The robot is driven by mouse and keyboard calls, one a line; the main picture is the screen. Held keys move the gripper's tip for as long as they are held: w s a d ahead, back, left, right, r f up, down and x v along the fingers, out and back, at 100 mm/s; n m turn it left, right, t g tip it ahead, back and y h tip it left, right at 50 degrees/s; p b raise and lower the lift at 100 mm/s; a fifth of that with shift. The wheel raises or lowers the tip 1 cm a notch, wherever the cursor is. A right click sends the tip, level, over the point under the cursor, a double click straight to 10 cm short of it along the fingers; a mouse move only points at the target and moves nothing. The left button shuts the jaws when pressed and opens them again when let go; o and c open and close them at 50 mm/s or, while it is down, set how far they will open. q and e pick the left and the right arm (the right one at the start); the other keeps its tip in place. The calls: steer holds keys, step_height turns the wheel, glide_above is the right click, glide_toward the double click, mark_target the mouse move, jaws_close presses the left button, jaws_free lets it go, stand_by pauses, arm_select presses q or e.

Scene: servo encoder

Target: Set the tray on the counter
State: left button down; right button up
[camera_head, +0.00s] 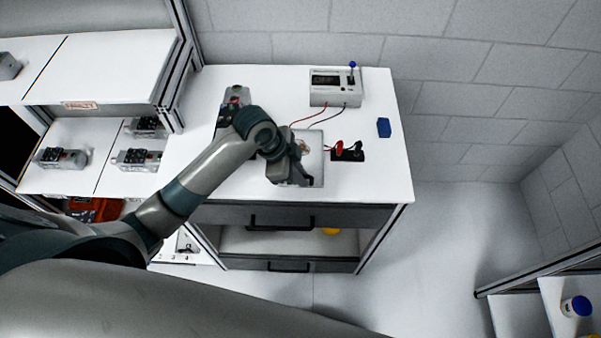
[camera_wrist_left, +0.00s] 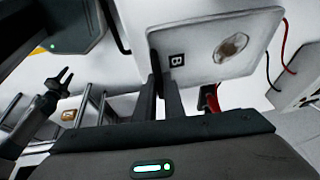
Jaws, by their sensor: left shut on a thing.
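The tray (camera_head: 316,165) is a flat, pale grey square at the middle of the counter's front part, partly hidden by my left gripper (camera_head: 303,172). In the left wrist view the tray (camera_wrist_left: 225,45) shows a small black "B" label and a round brownish patch or item. My left gripper's fingers (camera_wrist_left: 164,85) are shut on the tray's near edge. The counter (camera_head: 365,185) is white; I cannot tell whether the tray touches it. What seems to be my right gripper (camera_wrist_left: 60,78) shows at the left of the left wrist view, its two fingers apart.
A meter box (camera_head: 335,87) with red and black leads stands at the back. A grey device (camera_head: 236,97) is at the left. The counter's right front is clear.

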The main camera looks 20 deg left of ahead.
arm_select(q)
steer(key=shift+f, duration=0.2)
steer(key=c, duration=1.8)
jaws_free()
steer(key=shift+c, duration=0.2)
steer(key=shift+a+r+b, duration=0.2)
steer(key=shift+r+b, duration=0.15)
steer(key=shift+r, duration=0.15)
steer(key=b+v, duration=0.3)
steer(key=v, duration=0.8)
steer(key=shift+s, duration=0.15)
steer(key=shift+d, duration=0.1)
